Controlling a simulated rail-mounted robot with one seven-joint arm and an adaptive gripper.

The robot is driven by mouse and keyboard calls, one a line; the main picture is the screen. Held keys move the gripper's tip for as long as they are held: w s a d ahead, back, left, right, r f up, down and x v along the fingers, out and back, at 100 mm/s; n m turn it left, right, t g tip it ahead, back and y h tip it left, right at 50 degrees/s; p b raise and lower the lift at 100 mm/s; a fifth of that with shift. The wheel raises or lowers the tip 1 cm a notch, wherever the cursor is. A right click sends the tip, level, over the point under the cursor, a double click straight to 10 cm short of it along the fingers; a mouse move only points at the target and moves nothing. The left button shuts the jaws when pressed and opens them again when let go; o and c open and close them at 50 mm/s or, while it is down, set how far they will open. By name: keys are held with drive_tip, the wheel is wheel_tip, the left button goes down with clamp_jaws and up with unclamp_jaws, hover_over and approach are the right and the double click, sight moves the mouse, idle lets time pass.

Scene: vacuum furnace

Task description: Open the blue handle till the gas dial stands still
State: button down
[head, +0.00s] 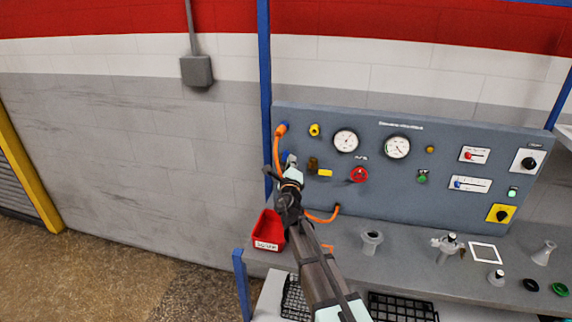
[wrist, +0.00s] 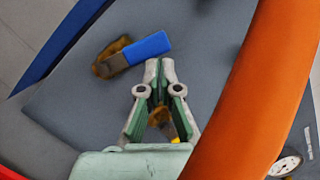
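The blue handle (wrist: 149,48) sits on a brass valve body (wrist: 112,60) at the upper left of the wrist view. My gripper (wrist: 160,68) is just beside the handle, with its tips close together and nothing seen held. In the head view my gripper (head: 291,172) is at the panel's left side and largely hides the handle. Two white round dials, a left one (head: 346,140) and a right one (head: 397,147), are on the panel. I cannot tell which is the gas dial, nor whether a needle moves. Part of a dial (wrist: 286,163) shows in the wrist view.
An orange hose (head: 277,150) loops close to my gripper; it fills the right of the wrist view (wrist: 250,80). A red bin (head: 268,228) stands below on the bench.

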drive_tip(key=shift+w+a+r, duration=0.25)
drive_tip(key=shift+a+r, duration=0.2)
drive_tip(key=shift+r, duration=0.05)
drive_tip(key=shift+s+a, duration=0.15)
drive_tip(key=shift+a, duration=0.05)
idle(0.5)
drive_tip(key=s+p, duration=0.1)
drive_tip(key=s, duration=0.8)
drive_tip(key=shift+s+d, duration=0.4)
drive_tip(key=shift+d, duration=0.05)
